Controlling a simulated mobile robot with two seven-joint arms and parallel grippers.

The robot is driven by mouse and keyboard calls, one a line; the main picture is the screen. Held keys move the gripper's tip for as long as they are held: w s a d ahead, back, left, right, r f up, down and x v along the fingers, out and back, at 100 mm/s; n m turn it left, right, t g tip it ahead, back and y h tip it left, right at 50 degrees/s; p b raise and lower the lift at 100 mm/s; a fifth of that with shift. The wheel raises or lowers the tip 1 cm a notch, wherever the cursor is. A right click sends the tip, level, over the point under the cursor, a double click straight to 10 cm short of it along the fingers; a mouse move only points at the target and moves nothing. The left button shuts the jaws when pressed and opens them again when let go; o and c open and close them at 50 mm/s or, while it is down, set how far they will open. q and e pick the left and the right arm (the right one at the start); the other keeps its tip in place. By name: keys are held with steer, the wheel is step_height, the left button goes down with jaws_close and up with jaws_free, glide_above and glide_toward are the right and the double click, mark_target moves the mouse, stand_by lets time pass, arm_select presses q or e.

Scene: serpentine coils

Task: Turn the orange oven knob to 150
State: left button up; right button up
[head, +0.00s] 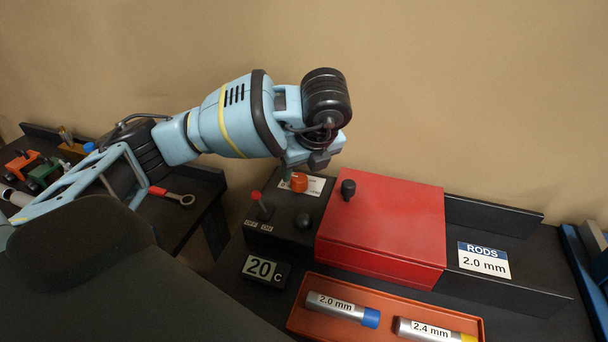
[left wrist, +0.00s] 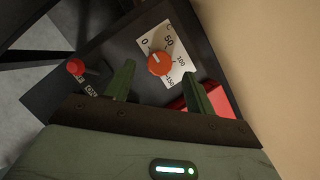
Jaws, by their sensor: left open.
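The orange oven knob (head: 299,182) sits on a dark control panel beside the red oven box (head: 385,225). In the left wrist view the orange knob (left wrist: 161,65) is on a white dial plate (left wrist: 181,60) marked 0, 50, 100 and 150. A small pale mark on the knob appears to face the 0 side. My left gripper (head: 303,165) is above the knob in the head view. In the left wrist view its two green fingers (left wrist: 158,70) are open, one to each side of the knob, with nothing held. Contact cannot be told. My right gripper is out of view.
A red-tipped switch lever (head: 260,205) and a black knob (head: 303,221) share the panel. A display (head: 265,270) reads 20 C. A black knob (head: 348,188) stands on the red box. An orange tray (head: 385,324) with labelled rods lies in front.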

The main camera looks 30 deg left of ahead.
mark_target(299, 178)
arm_select(q)
steer(key=shift+b+x, duration=0.35)
steer(key=shift+x, duration=1.7)
steer(key=c, duration=1)
